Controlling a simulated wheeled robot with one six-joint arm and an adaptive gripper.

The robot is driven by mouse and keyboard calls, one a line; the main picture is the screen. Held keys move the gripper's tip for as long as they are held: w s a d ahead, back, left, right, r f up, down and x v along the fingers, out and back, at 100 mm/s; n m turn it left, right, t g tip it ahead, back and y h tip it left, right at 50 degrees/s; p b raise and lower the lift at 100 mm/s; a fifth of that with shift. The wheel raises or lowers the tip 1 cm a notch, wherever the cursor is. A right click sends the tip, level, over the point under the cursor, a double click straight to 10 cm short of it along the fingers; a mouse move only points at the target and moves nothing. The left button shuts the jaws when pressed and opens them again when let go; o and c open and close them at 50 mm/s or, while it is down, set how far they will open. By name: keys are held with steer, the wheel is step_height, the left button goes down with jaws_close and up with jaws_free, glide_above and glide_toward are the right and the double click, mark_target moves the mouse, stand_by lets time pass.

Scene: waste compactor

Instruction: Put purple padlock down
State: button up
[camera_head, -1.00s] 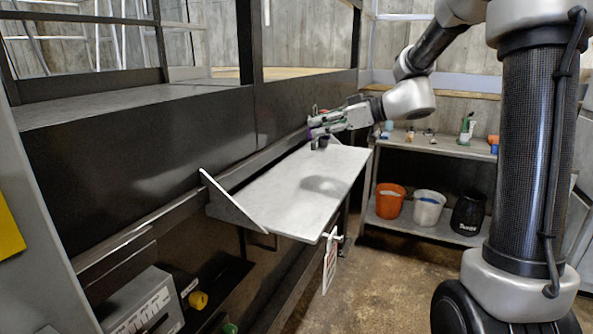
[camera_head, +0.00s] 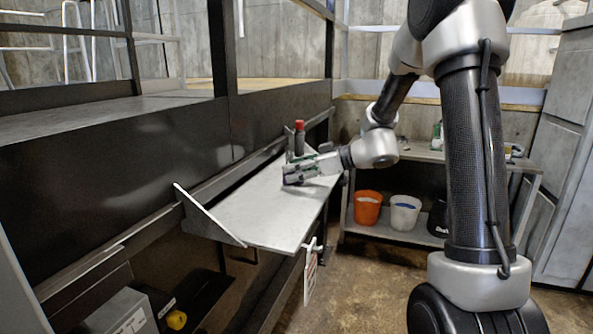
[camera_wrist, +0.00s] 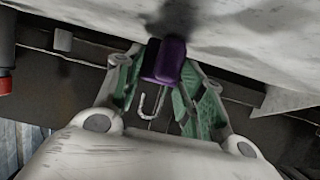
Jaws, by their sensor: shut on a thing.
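The purple padlock (camera_wrist: 165,60) is held between the green-lined fingers of my gripper (camera_wrist: 163,72) in the wrist view. Its shackle hangs back toward the palm. In the head view my gripper (camera_head: 297,172) is low over the far part of the grey shelf (camera_head: 262,212), with a bit of the padlock (camera_head: 290,181) showing purple at its tip. The padlock is at or very near the shelf surface; I cannot tell whether it touches.
A dark bottle with a red cap (camera_head: 299,138) stands just behind my gripper on the shelf. The near part of the shelf is bare. A side table at the back holds small items, with an orange bucket (camera_head: 367,208) and a white bucket (camera_head: 404,213) below.

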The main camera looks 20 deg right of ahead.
steer(key=shift+f, duration=0.15)
steer(key=o, duration=0.9)
